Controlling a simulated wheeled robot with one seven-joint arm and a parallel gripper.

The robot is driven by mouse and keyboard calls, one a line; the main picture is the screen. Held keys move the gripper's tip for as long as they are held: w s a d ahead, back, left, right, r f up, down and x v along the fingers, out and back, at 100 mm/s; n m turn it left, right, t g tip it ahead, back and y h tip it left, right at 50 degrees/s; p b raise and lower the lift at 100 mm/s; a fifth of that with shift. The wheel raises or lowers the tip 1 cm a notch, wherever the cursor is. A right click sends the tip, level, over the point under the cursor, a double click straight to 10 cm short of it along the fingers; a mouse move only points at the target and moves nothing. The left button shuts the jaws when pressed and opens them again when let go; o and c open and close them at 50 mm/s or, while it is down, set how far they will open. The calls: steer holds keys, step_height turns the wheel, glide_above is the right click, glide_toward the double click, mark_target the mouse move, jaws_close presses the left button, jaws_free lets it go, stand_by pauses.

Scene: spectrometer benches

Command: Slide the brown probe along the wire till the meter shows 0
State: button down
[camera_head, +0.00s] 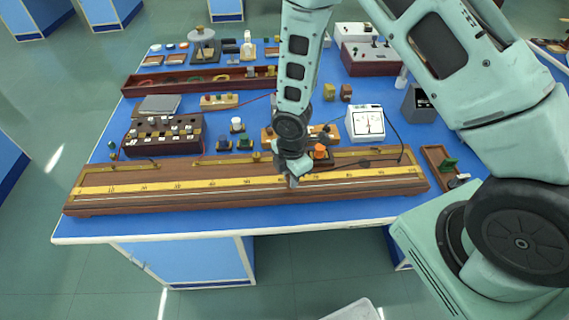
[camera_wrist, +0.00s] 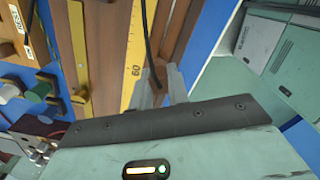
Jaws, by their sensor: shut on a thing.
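The long wooden board (camera_head: 130,205) with a yellow scale (camera_head: 215,184) and a thin wire runs along the front of the blue bench. My gripper (camera_head: 292,183) is low over the board, right of its middle. In the wrist view my gripper (camera_wrist: 162,84) is shut on the brown probe (camera_wrist: 160,98), mostly hidden between the fingers. A black lead rises from there, beside the scale's 60 mark. Whether the probe tip touches the wire cannot be seen. The white meter (camera_head: 366,123) stands behind the board; its reading is too small to tell.
A dark resistance box (camera_head: 164,135) stands at the back left. A small tray (camera_head: 437,158) lies past the board's right end. A black lead runs from the meter toward the board.

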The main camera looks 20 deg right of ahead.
steer(key=shift+w, duration=0.25)
steer(key=shift+f, duration=0.1)
steer(key=shift+f, duration=0.2)
steer(key=shift+f+b, duration=0.45)
steer(key=shift+b, duration=0.1)
steer(key=shift+s+d+r, duration=0.15)
steer(key=shift+d, duration=0.3)
steer(key=shift+s+f, duration=0.25)
steer(key=shift+f, duration=0.05)
stand_by(3.6)
